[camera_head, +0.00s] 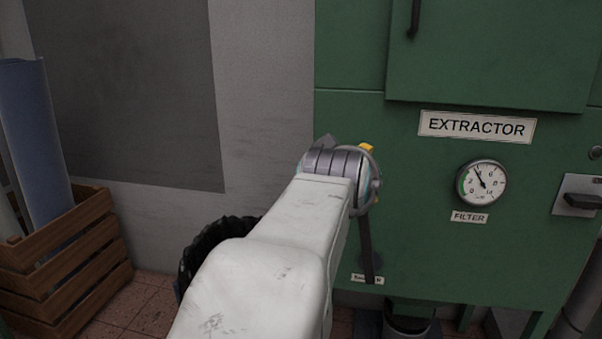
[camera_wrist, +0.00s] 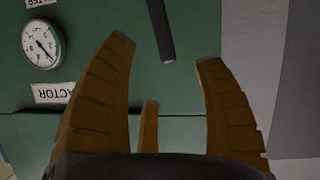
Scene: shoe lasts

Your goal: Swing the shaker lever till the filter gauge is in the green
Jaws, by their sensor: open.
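The filter gauge (camera_head: 482,184) is a round white dial on the green extractor. Its needle points up and left, just past the green band on the dial's left side. The gauge also shows inverted in the wrist view (camera_wrist: 43,44). The shaker lever (camera_head: 366,247) is a dark, nearly upright bar; its upper part is hidden behind my wrist. In the wrist view, the lever (camera_wrist: 161,30) ends between my fingertips in the picture. My gripper (camera_wrist: 166,52) is open, with fingers either side of that end; I cannot tell its depth or any contact. My arm mostly hides the gripper in the head view.
The green extractor cabinet (camera_head: 420,225) fills the right side, with a latch plate (camera_head: 577,195) at its right. A black bin (camera_head: 205,248) stands behind my arm. A wooden crate (camera_head: 75,265) with rolls is at left.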

